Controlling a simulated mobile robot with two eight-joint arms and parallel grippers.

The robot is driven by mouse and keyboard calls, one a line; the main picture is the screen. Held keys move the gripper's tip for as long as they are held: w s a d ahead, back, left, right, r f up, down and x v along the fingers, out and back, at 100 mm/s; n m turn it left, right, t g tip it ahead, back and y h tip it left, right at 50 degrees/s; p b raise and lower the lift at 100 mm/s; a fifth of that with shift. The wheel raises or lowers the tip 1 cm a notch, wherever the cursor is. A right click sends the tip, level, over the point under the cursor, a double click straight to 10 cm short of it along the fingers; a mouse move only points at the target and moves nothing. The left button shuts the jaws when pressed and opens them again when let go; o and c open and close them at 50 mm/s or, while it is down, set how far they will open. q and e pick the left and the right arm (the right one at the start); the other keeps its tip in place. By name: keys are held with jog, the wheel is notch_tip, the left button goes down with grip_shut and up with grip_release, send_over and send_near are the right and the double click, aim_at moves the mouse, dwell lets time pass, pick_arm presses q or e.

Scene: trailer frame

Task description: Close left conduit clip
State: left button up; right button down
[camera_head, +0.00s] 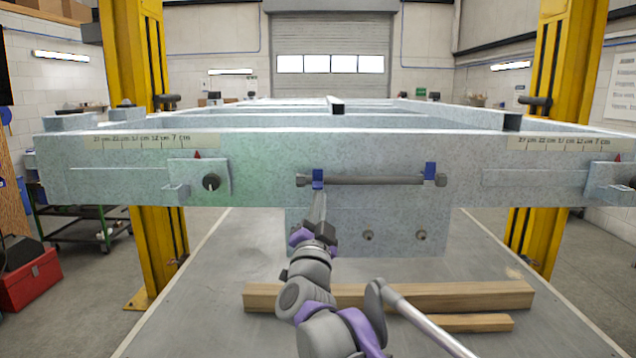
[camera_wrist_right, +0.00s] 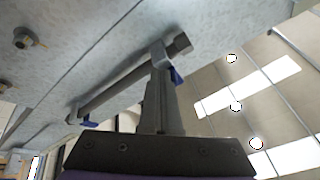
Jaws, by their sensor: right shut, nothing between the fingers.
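A grey conduit (camera_head: 375,181) runs level across the front face of the galvanized trailer frame. The left conduit clip (camera_head: 318,178) is blue and sits near the conduit's left end; the right clip (camera_head: 430,171) is also blue and stands higher, above the conduit. The left clip's blue part overlaps the conduit's height. My right gripper (camera_head: 319,195) is shut and empty, its fingertips at or just below the left clip. In the right wrist view, the shut fingers (camera_wrist_right: 160,72) reach up beside the blue left clip (camera_wrist_right: 176,74); contact is unclear. My left gripper is not in view.
Two wooden beams (camera_head: 440,296) lie on the grey platform below the frame, beside my right arm. A plate with a black knob (camera_head: 211,182) is left of the conduit. Bolts (camera_head: 368,235) stick out below it. Yellow posts (camera_head: 150,200) stand at both sides.

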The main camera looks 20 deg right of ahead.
aim_at(320, 178)
dwell(0.8)
jog(key=shift+r+p, duration=0.3)
jog(key=shift+r, duration=0.2)
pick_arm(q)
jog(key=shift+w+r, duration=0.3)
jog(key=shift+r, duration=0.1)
pick_arm(e)
jog(key=shift+w+f, duration=0.1)
jog(key=shift+w, duration=0.1)
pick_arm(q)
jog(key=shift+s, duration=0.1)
pick_arm(e)
jog(key=shift+s, duration=0.1)
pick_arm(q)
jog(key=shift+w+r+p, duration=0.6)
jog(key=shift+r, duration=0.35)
pick_arm(e)
jog(key=shift+w+d+r, duration=0.1)
jog(key=shift+w+r, duration=0.15)
jog(key=shift+r, duration=0.4)
jog(key=shift+w+d+r, duration=0.1)
jog(key=shift+w+r, duration=0.15)
jog(key=shift+r, duration=0.4)
jog(key=shift+f, duration=0.1)
